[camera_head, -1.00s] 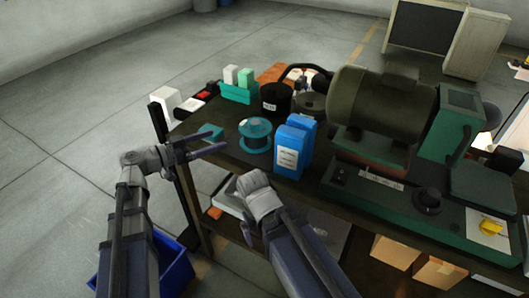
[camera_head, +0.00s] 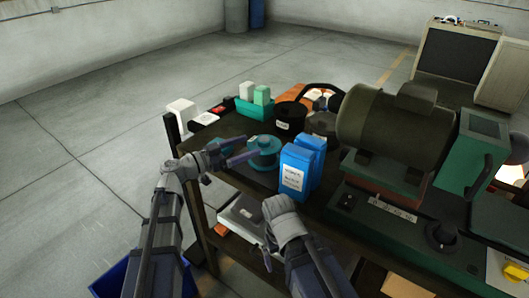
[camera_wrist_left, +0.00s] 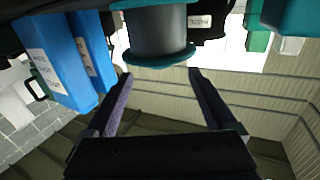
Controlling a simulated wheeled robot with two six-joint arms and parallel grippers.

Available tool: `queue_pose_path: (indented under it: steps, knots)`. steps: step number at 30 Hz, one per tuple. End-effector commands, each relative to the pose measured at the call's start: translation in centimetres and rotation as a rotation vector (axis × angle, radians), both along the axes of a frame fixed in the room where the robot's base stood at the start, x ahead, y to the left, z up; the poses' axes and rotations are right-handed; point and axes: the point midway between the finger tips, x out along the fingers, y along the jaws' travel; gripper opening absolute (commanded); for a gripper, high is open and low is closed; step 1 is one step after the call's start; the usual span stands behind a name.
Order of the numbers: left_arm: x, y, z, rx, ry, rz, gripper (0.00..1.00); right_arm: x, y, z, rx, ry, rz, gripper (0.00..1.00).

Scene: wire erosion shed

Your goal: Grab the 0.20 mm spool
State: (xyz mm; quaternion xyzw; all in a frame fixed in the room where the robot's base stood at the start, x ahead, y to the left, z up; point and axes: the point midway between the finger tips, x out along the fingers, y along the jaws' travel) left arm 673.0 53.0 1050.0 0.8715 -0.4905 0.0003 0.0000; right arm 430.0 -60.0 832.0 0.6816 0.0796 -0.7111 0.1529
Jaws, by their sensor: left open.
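A teal-flanged spool (camera_head: 264,160) stands on the dark cart top, left of the blue boxes. In the left wrist view the spool (camera_wrist_left: 157,32) shows a dark grey winding between teal flanges. A black spool (camera_head: 290,116) with a white label stands behind it; the label also shows in the wrist view (camera_wrist_left: 200,21). I cannot read a 0.20 mm marking on either. My left gripper (camera_head: 252,146) is open, its fingertips at the teal spool's near side. In the wrist view the fingers (camera_wrist_left: 160,73) are apart and empty, the spool just beyond them. My right gripper's (camera_head: 268,247) fingers are unclear.
Blue boxes (camera_head: 295,170) stand close right of the teal spool. A teal tray (camera_head: 257,108) with pale blocks lies behind. A large motor-like machine (camera_head: 385,130) fills the right side. Open floor lies to the left.

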Motion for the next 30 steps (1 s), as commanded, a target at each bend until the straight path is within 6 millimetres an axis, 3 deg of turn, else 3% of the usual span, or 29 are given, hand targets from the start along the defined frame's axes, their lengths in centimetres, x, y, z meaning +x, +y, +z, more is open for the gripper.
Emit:
queue_pose_path:
  steps: [9,16,30]
  knots:
    - [2.2,-3.7,-0.1,0.0,0.0,-0.002,0.89,0.0,0.0,-0.1,0.0,0.0,0.0,1.0]
    - [2.3,-3.9,-0.1,0.0,0.0,0.0,0.89,0.0,0.0,-0.1,0.0,0.0,0.0,1.0]
    - [2.3,-3.9,-0.1,0.0,0.0,0.0,0.38,0.0,0.0,-0.1,0.0,0.0,0.0,1.0]
